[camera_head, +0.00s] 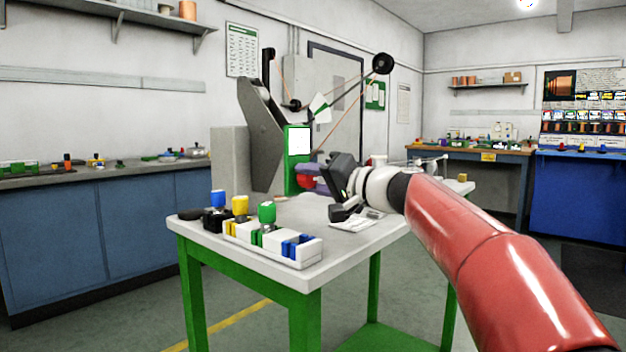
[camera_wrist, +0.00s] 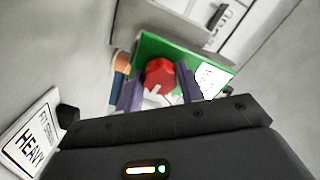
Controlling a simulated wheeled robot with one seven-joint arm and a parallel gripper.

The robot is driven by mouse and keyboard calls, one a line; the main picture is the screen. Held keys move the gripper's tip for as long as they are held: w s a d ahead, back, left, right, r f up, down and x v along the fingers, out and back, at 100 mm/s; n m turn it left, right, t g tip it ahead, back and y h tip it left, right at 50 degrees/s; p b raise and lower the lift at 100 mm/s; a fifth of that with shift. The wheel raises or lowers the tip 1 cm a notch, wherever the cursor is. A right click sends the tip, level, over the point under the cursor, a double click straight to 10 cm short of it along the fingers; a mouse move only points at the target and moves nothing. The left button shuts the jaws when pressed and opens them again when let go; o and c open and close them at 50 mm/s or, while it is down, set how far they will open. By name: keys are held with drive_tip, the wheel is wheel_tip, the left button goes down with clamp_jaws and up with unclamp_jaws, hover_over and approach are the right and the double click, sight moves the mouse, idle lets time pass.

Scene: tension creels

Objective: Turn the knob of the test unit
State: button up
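In the wrist view the red knob (camera_wrist: 160,76) with a pale pointer sits in front of the green panel (camera_wrist: 151,47). My gripper (camera_wrist: 159,90) is open, with one purple finger on each side of the knob. Small gaps or contact between fingers and knob cannot be told.
The white-topped table (camera_head: 345,236) carries a white block tray (camera_head: 272,247) with coloured pieces at its front left. A label reading HEAVY (camera_wrist: 33,135) shows at the wrist view's left. Blue cabinets (camera_head: 60,232) line the left wall.

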drive_tip(key=c, duration=0.5)
drive_tip(key=shift+m, duration=1.2)
drive_tip(key=o, duration=1)
drive_tip(key=shift+d, duration=0.1)
drive_tip(key=b+v, duration=0.1)
drive_tip(key=v, duration=0.6)
drive_tip(key=shift+s+d, duration=0.25)
drive_tip(key=shift+d, duration=0.05)
